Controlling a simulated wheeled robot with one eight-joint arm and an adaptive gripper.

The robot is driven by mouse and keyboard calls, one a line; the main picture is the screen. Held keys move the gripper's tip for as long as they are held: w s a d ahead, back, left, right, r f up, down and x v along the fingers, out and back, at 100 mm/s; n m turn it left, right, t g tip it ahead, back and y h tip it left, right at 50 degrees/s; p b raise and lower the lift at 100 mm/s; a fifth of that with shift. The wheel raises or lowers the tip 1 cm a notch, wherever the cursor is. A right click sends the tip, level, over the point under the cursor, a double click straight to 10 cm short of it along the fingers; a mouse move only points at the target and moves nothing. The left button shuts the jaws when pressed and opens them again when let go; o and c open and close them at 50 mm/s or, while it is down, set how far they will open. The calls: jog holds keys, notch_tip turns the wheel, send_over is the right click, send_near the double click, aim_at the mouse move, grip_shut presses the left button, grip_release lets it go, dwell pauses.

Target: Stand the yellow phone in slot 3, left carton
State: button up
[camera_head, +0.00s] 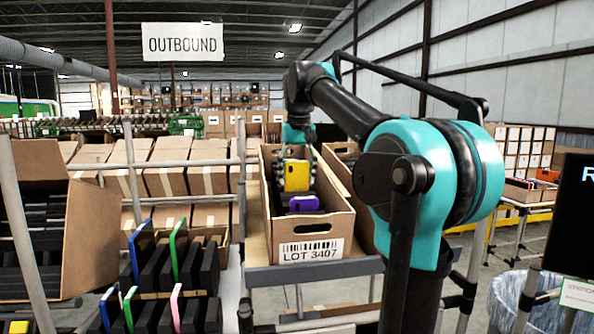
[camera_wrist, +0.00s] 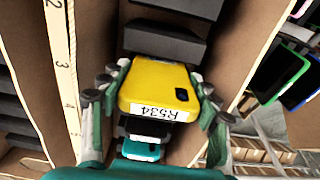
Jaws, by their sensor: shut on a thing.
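The yellow phone (camera_head: 297,177) is held upright between the fingers of my gripper (camera_head: 296,168), over the open carton labelled LOT 3407 (camera_head: 283,246). In the wrist view my gripper (camera_wrist: 160,92) is shut on the sides of the yellow phone (camera_wrist: 152,84), which bears the label R534. Numbers 2, 3 and 4 run along a strip on the carton wall (camera_wrist: 62,62); the phone is alongside 3 and 4. Dark dividers (camera_wrist: 166,43) cross the carton. The phone's lower end is hidden, so I cannot tell whether it sits in a slot.
A purple phone (camera_head: 304,203) is in the carton in front of the yellow one. A teal phone (camera_wrist: 140,150) shows low in the wrist view. A second carton (camera_head: 365,232) stands close on the right. A rack of several phones (camera_head: 165,285) is at the front left.

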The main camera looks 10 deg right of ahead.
aim_at(296, 191)
jog(key=shift+w+f, duration=0.15)
jog(key=shift+f, duration=0.65)
jog(key=shift+w+f, duration=0.1)
jog(key=shift+f, duration=0.7)
jog(key=shift+o, duration=0.3)
jog(key=shift+s+f, duration=0.15)
jog(key=shift+f, duration=0.65)
jog(key=c, duration=0.4)
jog(key=o, duration=1.8)
jog(key=shift+f, duration=0.1)
jog(key=shift+w, duration=0.25)
